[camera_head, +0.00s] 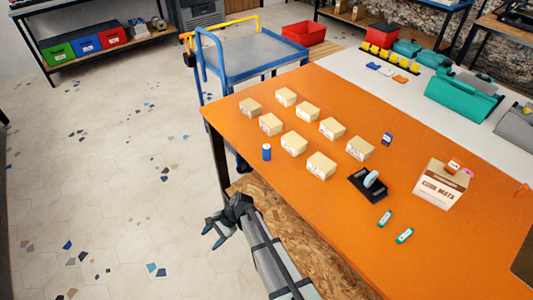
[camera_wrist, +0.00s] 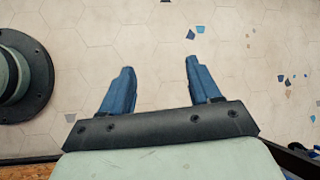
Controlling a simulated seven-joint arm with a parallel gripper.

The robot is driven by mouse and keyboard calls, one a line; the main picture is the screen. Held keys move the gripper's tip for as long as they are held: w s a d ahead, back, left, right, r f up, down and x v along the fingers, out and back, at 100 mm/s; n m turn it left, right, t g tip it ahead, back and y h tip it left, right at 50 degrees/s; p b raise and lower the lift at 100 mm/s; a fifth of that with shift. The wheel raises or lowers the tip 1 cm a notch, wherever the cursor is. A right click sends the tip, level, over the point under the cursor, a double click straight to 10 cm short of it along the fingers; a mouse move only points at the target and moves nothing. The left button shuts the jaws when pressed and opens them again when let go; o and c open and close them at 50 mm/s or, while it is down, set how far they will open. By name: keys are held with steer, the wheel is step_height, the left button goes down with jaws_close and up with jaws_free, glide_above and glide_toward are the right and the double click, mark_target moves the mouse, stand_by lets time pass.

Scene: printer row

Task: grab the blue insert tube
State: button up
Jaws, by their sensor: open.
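A small blue tube (camera_head: 266,152) with a pale top stands upright on the orange table (camera_head: 315,230), near its front left edge and beside the beige boxes. My gripper (camera_head: 211,236) is off the table's near side, over the floor, below and to the left of the tube and well apart from it. In the wrist view my gripper (camera_wrist: 155,80) shows two blue fingers spread apart with only floor between them. It is open and empty. The tube does not show in the wrist view.
Several beige boxes (camera_head: 294,144) stand in two rows just behind and right of the tube. A blue cart (camera_head: 250,58) stands behind the table.

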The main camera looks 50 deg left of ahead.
steer(key=s+a+r, duration=0.2)
steer(key=a+r, duration=0.3)
steer(key=r, duration=0.1)
step_height(320, 180, up, 35)
steer(key=m+t+h, duration=0.2)
steer(key=m+t, duration=0.6)
steer(key=m, duration=0.9)
glide_above(267, 146)
step_height(267, 146, down, 7)
steer(key=shift+d+f, duration=0.1)
steer(key=shift+d, duration=0.05)
steer(key=shift+s+f, duration=0.1)
steer(key=shift+f, duration=2.9)
steer(key=shift+c, duration=0.3)
jaws_close()
